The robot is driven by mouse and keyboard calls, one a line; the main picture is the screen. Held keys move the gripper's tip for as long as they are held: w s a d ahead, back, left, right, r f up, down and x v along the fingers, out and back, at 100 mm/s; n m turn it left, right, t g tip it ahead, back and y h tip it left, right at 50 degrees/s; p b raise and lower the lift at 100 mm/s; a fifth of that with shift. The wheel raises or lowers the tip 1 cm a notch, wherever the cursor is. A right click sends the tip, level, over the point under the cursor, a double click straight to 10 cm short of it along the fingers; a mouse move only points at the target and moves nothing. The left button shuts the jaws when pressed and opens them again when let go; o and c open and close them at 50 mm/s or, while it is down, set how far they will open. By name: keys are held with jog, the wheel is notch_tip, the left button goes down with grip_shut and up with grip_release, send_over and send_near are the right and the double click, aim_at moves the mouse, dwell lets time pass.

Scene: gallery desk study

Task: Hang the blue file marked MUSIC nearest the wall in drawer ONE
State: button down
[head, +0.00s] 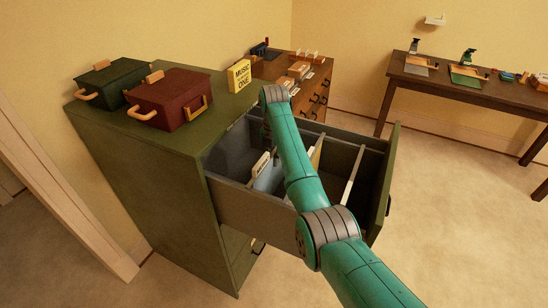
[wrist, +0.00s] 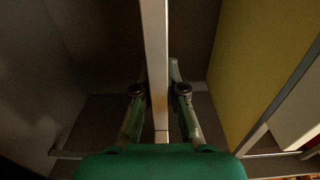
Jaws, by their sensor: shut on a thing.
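The pale blue file (head: 268,179) stands in the open top drawer (head: 240,200) of the green cabinet, towards the drawer's left part in the head view. Its white tab (head: 261,164) carries lettering too small to read. My gripper (wrist: 160,95) is down in the drawer, its fingers shut either side of the file's narrow pale top edge (wrist: 155,45). The file's blue face does not show in the wrist view. In the head view my arm hides the gripper's fingertips and part of the file. Bare drawer space lies left of the file.
A yellow file (head: 316,153) hangs to the right of the held file, with a pale file (head: 352,175) beyond it. On the cabinet top stand a yellow MUSIC card (head: 239,76), a red box (head: 170,98) and a dark green box (head: 114,80).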

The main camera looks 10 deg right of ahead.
jog(key=c, duration=1.2)
grip_release()
jog(key=shift+r, duration=0.1)
notch_tip(320, 180, up, 7)
jog(key=shift+r, duration=0.2)
